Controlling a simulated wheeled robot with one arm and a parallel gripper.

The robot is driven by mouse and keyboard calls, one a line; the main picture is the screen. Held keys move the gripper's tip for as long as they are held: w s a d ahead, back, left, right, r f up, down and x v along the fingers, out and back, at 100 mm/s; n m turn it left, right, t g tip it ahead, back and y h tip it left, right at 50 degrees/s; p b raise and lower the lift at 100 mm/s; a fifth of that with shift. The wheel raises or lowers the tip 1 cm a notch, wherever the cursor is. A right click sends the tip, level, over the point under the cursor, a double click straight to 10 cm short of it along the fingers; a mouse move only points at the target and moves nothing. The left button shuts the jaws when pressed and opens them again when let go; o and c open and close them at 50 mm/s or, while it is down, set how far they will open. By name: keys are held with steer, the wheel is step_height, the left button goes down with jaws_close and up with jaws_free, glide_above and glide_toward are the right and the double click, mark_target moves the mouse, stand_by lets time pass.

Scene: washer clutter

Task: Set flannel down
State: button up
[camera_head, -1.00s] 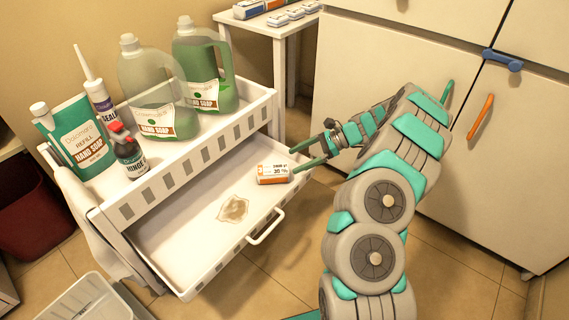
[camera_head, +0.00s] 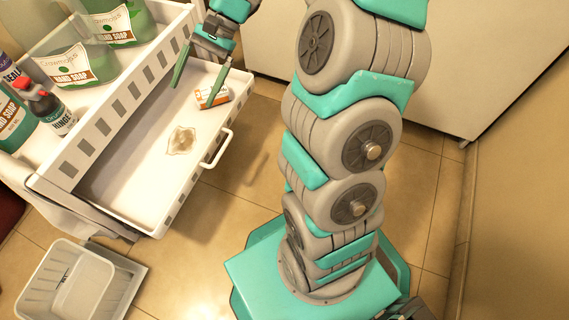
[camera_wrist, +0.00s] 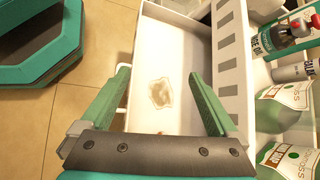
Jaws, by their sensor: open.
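I cannot make out a flannel in any view. My gripper (camera_head: 193,97) is open with nothing between its fingers, over the far end of the pulled-out white drawer (camera_head: 133,195). In the wrist view the open fingers (camera_wrist: 159,69) point toward the drawer floor. A flat, tan, irregular patch (camera_head: 181,141) lies on that floor; it looks like a stain, and also shows in the wrist view (camera_wrist: 161,91).
Green soap jugs (camera_head: 75,66) and a dark red-capped bottle (camera_head: 46,108) stand on the cart's top shelf. The drawer handle (camera_head: 217,149) sticks out to the right. A white bin (camera_head: 77,285) stands at lower left. Tiled floor (camera_head: 215,225) is clear between the drawer and my base.

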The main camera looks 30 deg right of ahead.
steer(key=s+a+r+n+h, duration=0.15)
steer(key=s+n+h, duration=0.3)
steer(key=s, duration=0.95)
steer(key=s+d+f+n+h, duration=0.1)
steer(key=s+d+n+h, duration=0.3)
steer(key=s, duration=0.9)
steer(key=d, duration=0.3)
steer(key=shift+s+d+f+n+t, duration=0.15)
steer(key=shift+s+n+t, duration=0.15)
steer(key=shift+n+t, duration=0.1)
